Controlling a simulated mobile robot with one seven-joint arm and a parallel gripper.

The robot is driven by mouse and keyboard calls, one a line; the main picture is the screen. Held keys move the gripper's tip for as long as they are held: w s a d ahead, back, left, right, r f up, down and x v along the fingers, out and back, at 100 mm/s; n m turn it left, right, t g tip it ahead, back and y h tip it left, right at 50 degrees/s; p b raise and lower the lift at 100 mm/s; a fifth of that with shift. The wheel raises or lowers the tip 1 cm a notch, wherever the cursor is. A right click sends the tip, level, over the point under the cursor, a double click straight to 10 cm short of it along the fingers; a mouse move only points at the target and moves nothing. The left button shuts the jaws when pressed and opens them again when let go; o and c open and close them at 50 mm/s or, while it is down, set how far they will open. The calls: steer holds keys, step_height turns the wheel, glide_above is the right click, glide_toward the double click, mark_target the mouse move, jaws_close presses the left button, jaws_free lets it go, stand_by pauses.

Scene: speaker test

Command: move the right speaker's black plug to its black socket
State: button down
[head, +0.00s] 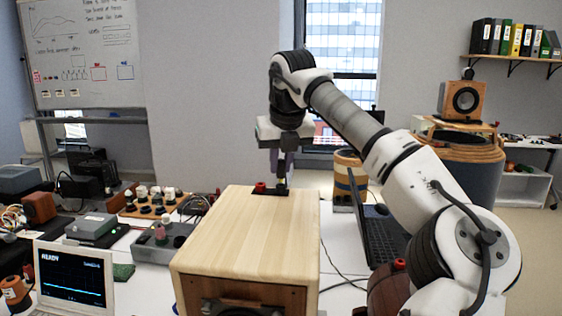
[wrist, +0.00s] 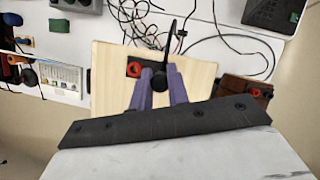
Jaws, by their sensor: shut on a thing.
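A pale wooden speaker cabinet (head: 255,225) lies with its dark front towards me. A black terminal plate (head: 268,191) is on its top near the far edge, with a red terminal (head: 260,187) at left. My gripper (head: 282,182) points down over the right part of this plate. In the wrist view its purple fingers (wrist: 160,88) are shut on the black plug (wrist: 160,80), right of the red terminal (wrist: 134,69). A black cable (wrist: 168,45) runs up from the plug. The black socket is hidden under plug and fingers. I cannot tell whether the plug touches it.
A small oscilloscope (head: 72,280) stands at front left. A laptop (head: 385,232) and a dark red-brown object with a red knob (head: 398,265) stand right of the cabinet. Loose cables (wrist: 235,45) lie on the white table. Another speaker (head: 462,100) stands at back right.

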steer(key=shift+f+b, duration=0.5)
steer(key=shift+f, duration=0.4)
steer(key=c, duration=1.3)
jaws_free()
steer(key=shift+r, duration=0.15)
steer(key=shift+r+p, duration=3.7)
steer(key=shift+p, duration=0.05)
steer(key=shift+f, duration=0.1)
